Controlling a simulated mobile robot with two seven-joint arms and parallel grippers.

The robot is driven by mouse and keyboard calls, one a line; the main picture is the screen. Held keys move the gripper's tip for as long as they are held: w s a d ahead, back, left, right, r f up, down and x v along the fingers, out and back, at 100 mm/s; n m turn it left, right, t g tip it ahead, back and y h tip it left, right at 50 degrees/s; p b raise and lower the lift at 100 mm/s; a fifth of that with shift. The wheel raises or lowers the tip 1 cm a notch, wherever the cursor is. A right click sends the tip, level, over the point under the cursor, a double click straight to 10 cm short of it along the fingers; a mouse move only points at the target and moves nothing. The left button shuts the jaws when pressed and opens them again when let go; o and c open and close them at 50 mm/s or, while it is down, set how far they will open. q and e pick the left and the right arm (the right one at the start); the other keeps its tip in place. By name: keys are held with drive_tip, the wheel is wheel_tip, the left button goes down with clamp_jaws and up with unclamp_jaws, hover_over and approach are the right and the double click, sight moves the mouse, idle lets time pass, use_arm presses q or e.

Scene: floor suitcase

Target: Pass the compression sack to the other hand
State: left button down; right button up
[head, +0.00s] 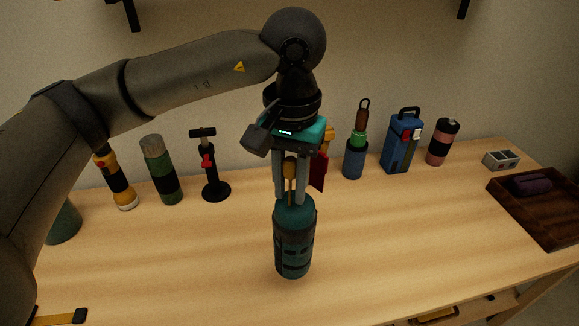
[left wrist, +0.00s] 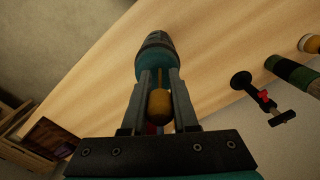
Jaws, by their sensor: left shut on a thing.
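The compression sack (head: 294,240) is a teal and dark upright cylinder with dark straps, over the middle of the wooden table. My left gripper (head: 291,198) points down from above with its fingers shut on the sack's top end. In the left wrist view the sack (left wrist: 155,55) shows beyond the fingertips of my left gripper (left wrist: 158,75). I cannot tell whether the sack's bottom touches the table or hangs just above it. My right gripper is in neither view.
Along the back stand a yellow-black flashlight (head: 117,182), a green cylinder (head: 161,170), a black stand (head: 210,170), a blue-green bottle (head: 355,150), a blue case (head: 401,143) and a pink-black cylinder (head: 442,142). A dark wooden tray (head: 545,215) is at right. The front table is mostly clear.

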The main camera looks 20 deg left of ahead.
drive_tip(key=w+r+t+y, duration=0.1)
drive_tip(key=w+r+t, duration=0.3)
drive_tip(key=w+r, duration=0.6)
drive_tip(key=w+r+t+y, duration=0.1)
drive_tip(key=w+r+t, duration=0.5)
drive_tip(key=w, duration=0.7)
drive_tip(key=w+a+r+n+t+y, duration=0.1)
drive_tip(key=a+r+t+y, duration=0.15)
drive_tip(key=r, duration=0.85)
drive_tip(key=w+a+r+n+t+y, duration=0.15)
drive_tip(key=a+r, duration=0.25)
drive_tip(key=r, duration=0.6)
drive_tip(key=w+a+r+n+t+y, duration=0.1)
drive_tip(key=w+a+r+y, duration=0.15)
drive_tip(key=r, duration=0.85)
use_arm(q)
drive_tip(key=w+d+m, duration=0.1)
drive_tip(key=w+d, duration=0.2)
drive_tip(key=d, duration=1.4)
drive_tip(key=shift+d+m, duration=0.2)
drive_tip(key=shift+m, duration=0.1)
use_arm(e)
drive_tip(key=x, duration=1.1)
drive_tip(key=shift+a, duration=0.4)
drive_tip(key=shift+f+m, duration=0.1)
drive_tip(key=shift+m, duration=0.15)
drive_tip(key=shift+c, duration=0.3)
